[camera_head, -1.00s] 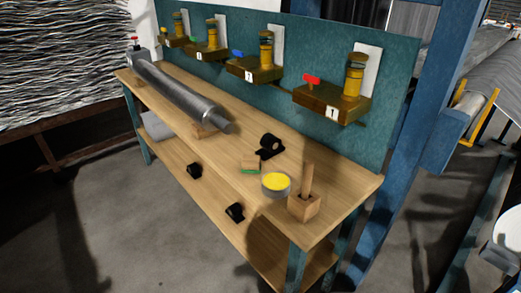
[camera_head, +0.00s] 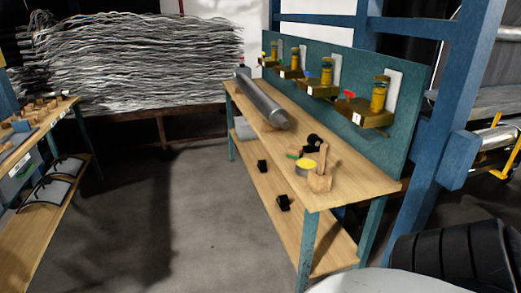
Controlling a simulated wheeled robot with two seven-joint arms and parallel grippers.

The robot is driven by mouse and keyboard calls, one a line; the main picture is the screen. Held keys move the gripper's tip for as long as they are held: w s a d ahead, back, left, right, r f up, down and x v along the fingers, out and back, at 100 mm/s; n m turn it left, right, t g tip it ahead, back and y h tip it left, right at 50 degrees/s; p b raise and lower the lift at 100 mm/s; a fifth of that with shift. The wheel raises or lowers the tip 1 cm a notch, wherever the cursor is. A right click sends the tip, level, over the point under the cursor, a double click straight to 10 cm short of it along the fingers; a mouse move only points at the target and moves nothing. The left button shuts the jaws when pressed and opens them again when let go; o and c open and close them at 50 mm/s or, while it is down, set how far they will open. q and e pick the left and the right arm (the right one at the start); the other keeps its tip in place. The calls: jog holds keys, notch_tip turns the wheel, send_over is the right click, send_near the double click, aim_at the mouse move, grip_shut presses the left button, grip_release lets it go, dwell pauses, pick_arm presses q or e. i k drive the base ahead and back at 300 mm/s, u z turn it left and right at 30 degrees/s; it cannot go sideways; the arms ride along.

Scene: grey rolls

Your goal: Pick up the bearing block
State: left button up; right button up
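A black block with a round part (camera_head: 314,141), which looks like a bearing block, sits on the wooden workbench top (camera_head: 350,184), behind a yellow-topped round tin (camera_head: 306,166). Two similar small black blocks lie on the bench's lower shelf: one farther back (camera_head: 262,166) and one nearer (camera_head: 284,202). I cannot tell which one the task means. Neither of my grippers shows in the head view.
A long grey roller (camera_head: 262,102) lies along the bench. Another bench with wooden parts (camera_head: 38,112) is at the left. The grey floor (camera_head: 160,220) between the benches is clear.

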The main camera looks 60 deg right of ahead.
aim_at(314, 141)
jog(key=z, duration=0.3)
jog(key=i, duration=1.4)
jog(key=z, duration=0.75)
jog(key=i, duration=2.3)
jog(key=z, duration=1.5)
jog(key=i, duration=1.3)
jog(key=z, duration=1.4)
